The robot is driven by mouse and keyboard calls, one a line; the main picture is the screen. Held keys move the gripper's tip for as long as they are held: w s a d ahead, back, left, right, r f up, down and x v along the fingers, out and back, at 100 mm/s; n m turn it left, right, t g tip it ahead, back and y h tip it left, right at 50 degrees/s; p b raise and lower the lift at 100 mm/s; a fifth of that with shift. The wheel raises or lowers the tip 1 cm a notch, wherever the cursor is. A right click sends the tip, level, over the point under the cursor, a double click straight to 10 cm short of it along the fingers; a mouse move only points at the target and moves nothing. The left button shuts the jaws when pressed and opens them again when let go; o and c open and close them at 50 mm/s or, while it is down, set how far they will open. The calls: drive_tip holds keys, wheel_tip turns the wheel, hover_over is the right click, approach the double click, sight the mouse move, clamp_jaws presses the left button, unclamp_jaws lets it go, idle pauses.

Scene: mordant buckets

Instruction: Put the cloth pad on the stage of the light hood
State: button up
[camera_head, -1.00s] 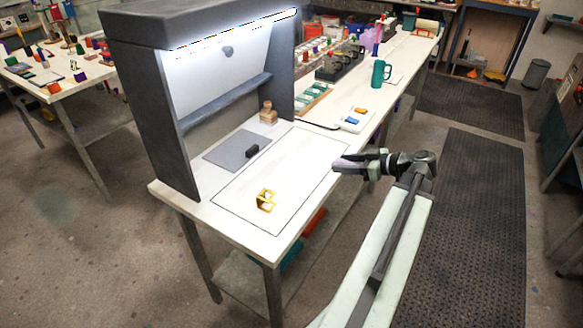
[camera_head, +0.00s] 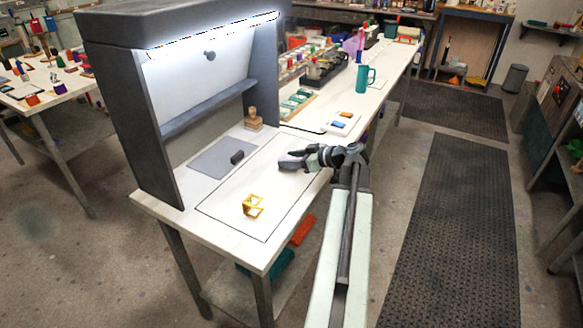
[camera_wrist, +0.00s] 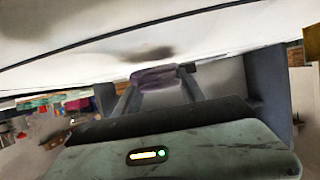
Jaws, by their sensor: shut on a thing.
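The cloth pad (camera_head: 288,161) is a small purple-grey piece held at the tips of my gripper (camera_head: 298,160). In the wrist view the pad (camera_wrist: 153,76) sits between the two fingers of my gripper (camera_wrist: 156,84), with a dark shadow on the white surface beyond. The light hood (camera_head: 152,125) is a dark grey box with a lit strip, at the left end of the bench. A flat grey panel (camera_head: 212,162), which looks like its stage, lies on the bench before it with a small black block (camera_head: 237,158) on its right edge. My gripper is right of this panel, above the outlined bench area.
A yellow folded bracket (camera_head: 252,206) stands on the outlined white bench top (camera_head: 225,208). A wooden stamp (camera_head: 253,119) stands behind the panel. A white tray with blue and orange pieces (camera_head: 342,123) and a teal mug (camera_head: 365,80) are farther back.

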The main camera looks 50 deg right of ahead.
drive_tip(key=shift+f, duration=0.85)
drive_tip(key=shift+r, duration=0.25)
drive_tip(key=shift+f, duration=0.25)
drive_tip(key=o, duration=1.3)
drive_tip(key=shift+r, duration=0.1)
drive_tip(key=shift+s+r+p, duration=0.2)
drive_tip(key=shift+r+p, duration=0.1)
drive_tip(key=p+v, duration=0.4)
drive_tip(key=v, duration=0.6)
drive_tip(key=shift+s+d+r, duration=0.15)
drive_tip(key=shift+s, duration=0.2)
drive_tip(key=shift+s+d, duration=0.1)
drive_tip(key=shift+s, duration=0.35)
